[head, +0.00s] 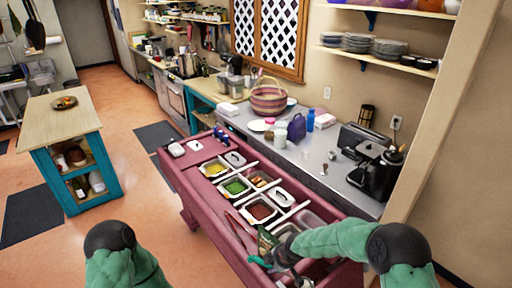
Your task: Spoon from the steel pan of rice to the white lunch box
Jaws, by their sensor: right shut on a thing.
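My right gripper (284,254) is low over the near end of the maroon serving counter (203,211). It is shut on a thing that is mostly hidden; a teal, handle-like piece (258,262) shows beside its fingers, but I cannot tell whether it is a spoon. Steel pans are set in the counter: one with yellow food (213,169), one with green (236,187), one with dark red-brown (258,210). I cannot make out which pan holds rice. A white, box-like container (282,197) sits right of the pans; I cannot tell if it is the lunch box. My left gripper is out of frame.
A dark green packet (266,241) lies by my right gripper. Behind is a steel worktop (320,164) with a woven basket (269,97), a purple item (296,128) and a black coffee machine (378,172). A wood-topped island (60,117) stands left, with open floor between.

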